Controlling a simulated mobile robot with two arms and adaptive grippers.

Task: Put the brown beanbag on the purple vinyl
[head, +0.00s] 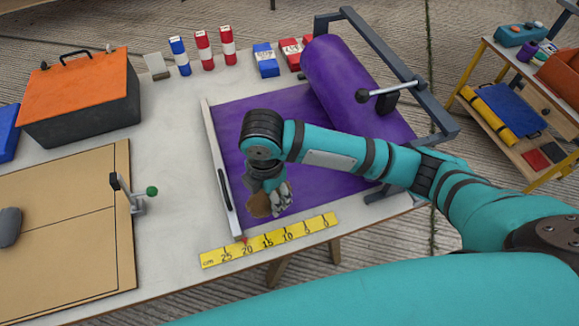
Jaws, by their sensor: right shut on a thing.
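The purple vinyl (244,112) is a flat sheet on the table, with a thick roll (340,85) of it at the back right. My right gripper (270,205) points down over the front left part of the sheet. It is shut on the brown beanbag (258,206), which shows as a small brown lump at the fingers and is partly hidden by them. I cannot tell whether the beanbag touches the vinyl. My left gripper is not in view.
A pale straightedge (222,172) lies along the sheet's left edge. A yellow ruler (270,240) runs along the front. An orange-topped box (78,95), a tan board (65,225) with a clamp and small blue and red containers stand around. A shelf cart (520,110) is at right.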

